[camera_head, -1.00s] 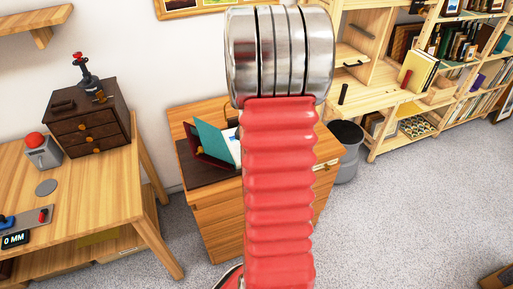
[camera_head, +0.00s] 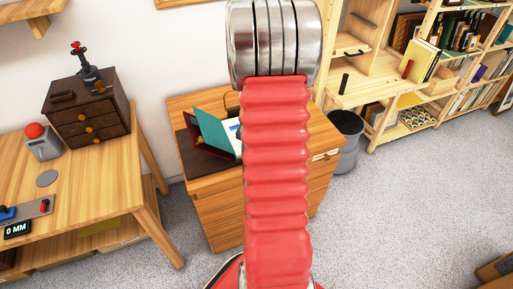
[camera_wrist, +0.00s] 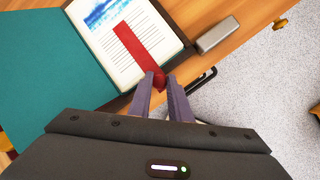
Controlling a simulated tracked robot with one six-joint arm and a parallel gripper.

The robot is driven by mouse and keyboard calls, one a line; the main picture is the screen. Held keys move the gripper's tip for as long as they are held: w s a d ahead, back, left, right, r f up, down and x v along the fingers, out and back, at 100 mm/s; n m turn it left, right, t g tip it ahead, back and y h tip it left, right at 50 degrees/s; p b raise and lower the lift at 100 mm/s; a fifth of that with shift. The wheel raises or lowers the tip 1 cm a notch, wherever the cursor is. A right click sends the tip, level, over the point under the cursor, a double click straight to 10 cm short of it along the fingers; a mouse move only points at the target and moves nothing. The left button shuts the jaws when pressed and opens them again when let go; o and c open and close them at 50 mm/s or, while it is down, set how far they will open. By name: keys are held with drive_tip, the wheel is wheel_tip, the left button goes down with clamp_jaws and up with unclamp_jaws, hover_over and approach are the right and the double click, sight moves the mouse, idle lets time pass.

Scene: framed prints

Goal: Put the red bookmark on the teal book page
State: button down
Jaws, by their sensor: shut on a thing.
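The teal book lies open, its teal cover (camera_wrist: 45,75) at the left of the wrist view and its white page (camera_wrist: 98,20) at the top middle. The page has a blue picture and lines of text. In the head view the teal cover (camera_head: 213,132) stands raised on a wooden cabinet. My gripper (camera_wrist: 160,83) is shut on the near end of the red bookmark (camera_wrist: 138,45). The bookmark's strip extends over the page; I cannot tell whether it touches the paper. My arm hides the gripper and bookmark in the head view.
A grey block (camera_wrist: 217,35) sits beside the page on the wooden cabinet (camera_head: 220,212). A dark bin (camera_head: 346,140) stands to its right. A wooden desk (camera_head: 95,205) with a brown drawer box (camera_head: 88,115) is at left. Open carpet (camera_head: 410,215) lies at right.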

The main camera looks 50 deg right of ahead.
drive_tip(key=c, duration=1.6)
unclamp_jaws()
drive_tip(key=shift+o, duration=0.2)
drive_tip(key=shift+r, duration=0.15)
drive_tip(key=v, duration=1.3)
drive_tip(key=shift+r, duration=0.15)
drive_tip(key=shift+s+a, duration=0.1)
